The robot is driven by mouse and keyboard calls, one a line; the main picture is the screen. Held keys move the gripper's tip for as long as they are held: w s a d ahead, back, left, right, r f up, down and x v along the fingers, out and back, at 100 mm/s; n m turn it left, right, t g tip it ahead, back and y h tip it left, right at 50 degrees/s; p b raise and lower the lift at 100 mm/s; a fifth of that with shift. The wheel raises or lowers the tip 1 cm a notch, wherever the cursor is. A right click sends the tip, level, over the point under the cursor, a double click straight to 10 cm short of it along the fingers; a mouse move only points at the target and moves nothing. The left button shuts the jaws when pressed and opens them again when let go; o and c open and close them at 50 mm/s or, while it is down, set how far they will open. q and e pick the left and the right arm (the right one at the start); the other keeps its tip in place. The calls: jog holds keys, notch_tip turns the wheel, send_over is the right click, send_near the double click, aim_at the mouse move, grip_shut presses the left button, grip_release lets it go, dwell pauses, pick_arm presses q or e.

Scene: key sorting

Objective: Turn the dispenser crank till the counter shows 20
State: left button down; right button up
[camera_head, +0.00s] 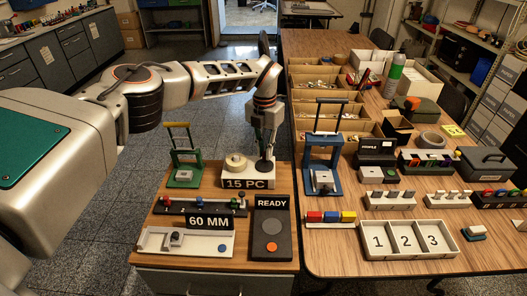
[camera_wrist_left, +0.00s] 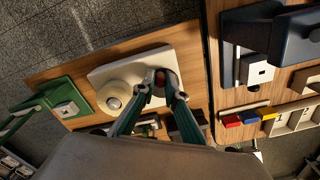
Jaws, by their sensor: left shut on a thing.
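The dispenser (camera_head: 235,163) is a cream block with a round drum on top, on the small wooden cabinet top. Its front counter (camera_head: 245,183) reads "15 PC". My left gripper (camera_head: 265,156) reaches down from above at the dispenser's right side. In the left wrist view my left gripper (camera_wrist_left: 164,84) is shut around the reddish crank knob (camera_wrist_left: 160,77), beside the drum (camera_wrist_left: 113,96) on the cream base (camera_wrist_left: 132,65). The fingers hide most of the crank. My right gripper is not in view.
A green press (camera_head: 185,172) stands left of the dispenser and a blue press (camera_head: 322,172) to its right. In front are a "60 MM" sign (camera_head: 208,221) and a "READY" panel (camera_head: 271,230). A 1-2-3 tray (camera_head: 408,252) lies on the right table.

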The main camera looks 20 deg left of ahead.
pick_arm(q)
jog(key=shift+d+m, duration=0.2)
jog(key=shift+m, duration=0.7)
jog(key=c, duration=2)
grip_release()
jog(key=shift+c, duration=0.2)
notch_tip(320, 180, up, 12)
